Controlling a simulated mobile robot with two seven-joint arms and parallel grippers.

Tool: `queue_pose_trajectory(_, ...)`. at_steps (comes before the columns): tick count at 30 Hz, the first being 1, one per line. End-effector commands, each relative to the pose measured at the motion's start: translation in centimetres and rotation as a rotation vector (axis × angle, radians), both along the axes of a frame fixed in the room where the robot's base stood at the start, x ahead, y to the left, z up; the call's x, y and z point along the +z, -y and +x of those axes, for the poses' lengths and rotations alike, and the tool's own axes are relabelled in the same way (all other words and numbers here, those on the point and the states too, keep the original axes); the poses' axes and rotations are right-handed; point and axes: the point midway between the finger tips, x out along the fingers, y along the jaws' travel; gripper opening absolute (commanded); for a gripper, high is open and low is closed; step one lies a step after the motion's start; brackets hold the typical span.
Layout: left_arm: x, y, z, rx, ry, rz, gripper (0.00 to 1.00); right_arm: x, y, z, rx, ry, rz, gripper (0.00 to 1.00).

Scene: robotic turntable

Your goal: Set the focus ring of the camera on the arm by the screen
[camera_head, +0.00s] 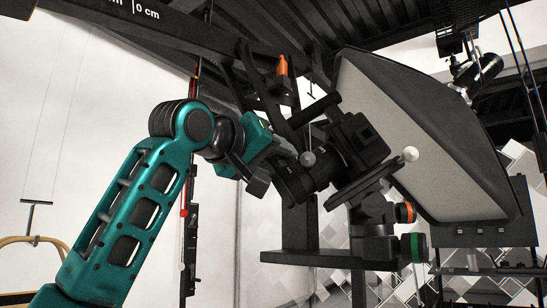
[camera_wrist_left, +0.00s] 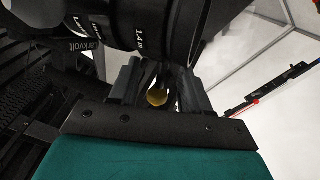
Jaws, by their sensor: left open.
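A black camera (camera_head: 360,145) sits on a mount, tilted, with its lens (camera_head: 298,182) pointing down and left. My left gripper (camera_head: 271,167) is at the front part of the lens, its fingers apart with the lens edge close to their tips. In the left wrist view the dark lens barrel (camera_wrist_left: 125,25) with white lettering and marks spans the top. The open fingers (camera_wrist_left: 160,88) lie just below it, one on each side of a gap. I cannot tell whether they touch the ring. My right gripper is not in view.
A large softbox (camera_head: 420,140) stands close to the right of the camera. A dark shelf (camera_head: 325,260) and a mount with orange and green knobs (camera_head: 410,247) lie below. A dark beam (camera_head: 180,35) with white lettering crosses above. White open space lies at left.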

Motion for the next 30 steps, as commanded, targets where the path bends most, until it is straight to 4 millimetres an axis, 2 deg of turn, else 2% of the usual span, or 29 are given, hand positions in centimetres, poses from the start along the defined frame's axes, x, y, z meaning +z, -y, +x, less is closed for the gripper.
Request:
queue_pose_trajectory(2, 0.01, 0.00, -0.03, 0.000, 0.000, 0.000, 0.47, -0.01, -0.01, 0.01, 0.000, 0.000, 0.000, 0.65)
queue_pose_trajectory(17, 0.02, -0.01, -0.05, -0.001, 0.000, 0.000, 0.00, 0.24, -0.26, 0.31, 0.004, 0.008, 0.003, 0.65)
queue_pose_trajectory(30, 0.02, -0.05, -0.05, -0.001, 0.003, -0.001, 0.00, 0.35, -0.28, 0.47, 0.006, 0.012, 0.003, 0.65)
